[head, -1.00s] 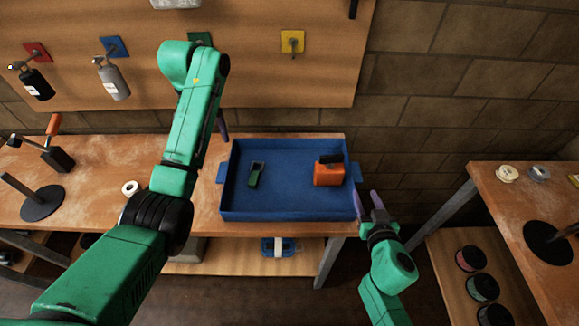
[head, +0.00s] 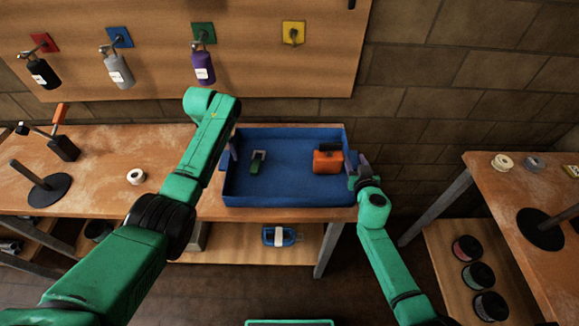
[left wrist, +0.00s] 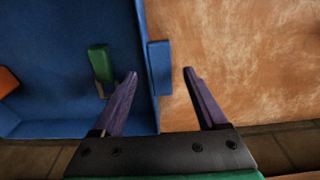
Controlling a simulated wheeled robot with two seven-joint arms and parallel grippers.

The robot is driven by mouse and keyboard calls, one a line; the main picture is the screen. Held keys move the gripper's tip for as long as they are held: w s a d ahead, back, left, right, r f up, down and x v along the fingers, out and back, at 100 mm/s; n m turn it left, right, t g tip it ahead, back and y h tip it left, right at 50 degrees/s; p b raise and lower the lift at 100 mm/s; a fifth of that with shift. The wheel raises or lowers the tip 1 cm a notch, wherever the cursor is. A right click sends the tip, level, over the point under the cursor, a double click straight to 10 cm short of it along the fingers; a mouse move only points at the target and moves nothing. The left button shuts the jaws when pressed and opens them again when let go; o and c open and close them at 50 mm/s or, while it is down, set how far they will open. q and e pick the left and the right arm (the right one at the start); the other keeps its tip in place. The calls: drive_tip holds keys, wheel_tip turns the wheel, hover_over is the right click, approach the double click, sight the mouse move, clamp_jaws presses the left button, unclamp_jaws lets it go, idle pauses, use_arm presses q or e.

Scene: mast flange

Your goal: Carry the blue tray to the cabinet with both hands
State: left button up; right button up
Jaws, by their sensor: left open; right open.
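The blue tray (head: 285,200) rests on the wooden bench, and its left wall also shows in the left wrist view (left wrist: 148,28). Inside are a green clamp-like item (head: 258,161) and an orange block with a dark top (head: 327,160). My left gripper (left wrist: 163,88) is open at the tray's left side, one finger over the inside and one over the bench. The left handle (left wrist: 160,68) shows beyond and between the fingertips, apart from them. My right gripper (head: 358,163) is open at the tray's right handle; contact there is unclear.
The bench (head: 120,165) holds a white roll (head: 136,176) and a black stand (head: 47,190) to the left. A second table (head: 500,195) stands at the right, with spools on a low shelf beneath it. A pegboard with hanging bottles is behind. I cannot identify the cabinet.

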use_arm(q)
drive_tip(key=shift+w+f, duration=0.15)
drive_tip(key=shift+f, duration=0.4)
use_arm(e)
drive_tip(key=shift+w+f, duration=0.25)
drive_tip(key=shift+w, duration=0.35)
use_arm(q)
drive_tip(key=shift+r, duration=0.1)
use_arm(e)
drive_tip(key=shift+s+r, duration=0.1)
drive_tip(key=shift+s, duration=0.05)
use_arm(q)
drive_tip(key=shift+s, duration=0.2)
drive_tip(key=shift+c, duration=0.3)
use_arm(e)
drive_tip(key=shift+c, duration=0.3)
use_arm(q)
drive_tip(key=c, duration=0.5)
use_arm(e)
drive_tip(key=c, duration=0.6)
use_arm(q)
clamp_jaws()
use_arm(e)
clamp_jaws()
